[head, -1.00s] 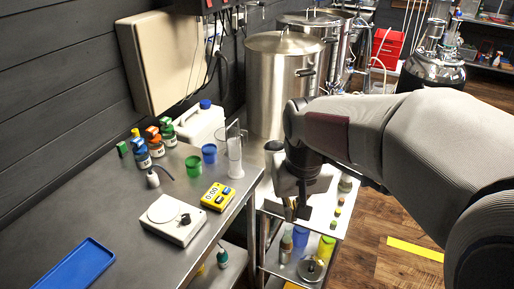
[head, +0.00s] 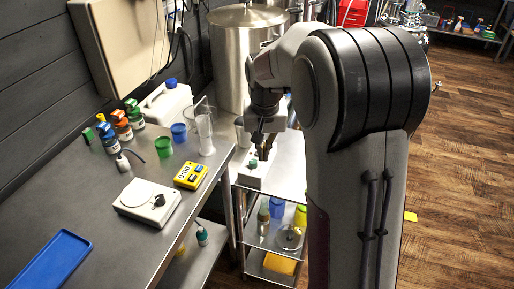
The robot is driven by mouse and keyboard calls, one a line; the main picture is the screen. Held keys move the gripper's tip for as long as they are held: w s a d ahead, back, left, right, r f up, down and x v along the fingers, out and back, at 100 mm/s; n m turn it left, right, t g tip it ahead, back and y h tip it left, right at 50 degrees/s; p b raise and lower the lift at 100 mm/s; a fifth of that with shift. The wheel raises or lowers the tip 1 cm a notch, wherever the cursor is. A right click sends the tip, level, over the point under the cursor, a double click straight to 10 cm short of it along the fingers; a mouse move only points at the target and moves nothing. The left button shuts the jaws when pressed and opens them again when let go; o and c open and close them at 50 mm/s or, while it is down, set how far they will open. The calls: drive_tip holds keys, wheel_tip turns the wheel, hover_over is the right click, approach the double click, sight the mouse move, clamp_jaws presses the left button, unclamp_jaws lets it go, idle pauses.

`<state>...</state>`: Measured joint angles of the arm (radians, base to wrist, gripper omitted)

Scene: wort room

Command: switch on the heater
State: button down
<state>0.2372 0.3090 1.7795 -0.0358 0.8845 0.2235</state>
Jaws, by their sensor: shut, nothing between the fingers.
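My gripper (head: 263,155) points down over the top shelf of a steel cart, fingers together and empty. A white flat device with a black knob (head: 158,201) lies on the steel bench, left of my gripper. No label shows which of these is the heater.
The steel bench (head: 95,215) holds a yellow timer (head: 190,175), a green cup (head: 163,147), a blue cup (head: 179,132), a clear cylinder (head: 205,135), several bottles and a blue tray (head: 52,262). A large steel pot (head: 231,70) stands behind. My arm hides the cart's right side.

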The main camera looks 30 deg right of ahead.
drive_tip(key=w+d+m+t, duration=0.1)
drive_tip(key=w+d+m, duration=0.2)
drive_tip(key=w, duration=0.8)
drive_tip(key=shift+w+d+r+m+h, duration=0.3)
drive_tip(key=shift+d+r+m, duration=0.1)
drive_tip(key=shift+d, duration=0.7)
drive_tip(key=shift+f, duration=0.2)
approach(257, 155)
drive_tip(key=x, duration=0.3)
drive_tip(key=d+x, duration=0.1)
drive_tip(key=x, duration=0.1)
drive_tip(key=shift+w, duration=0.4)
drive_tip(key=shift+w+a+f, duration=0.2)
drive_tip(key=shift+f, duration=0.5)
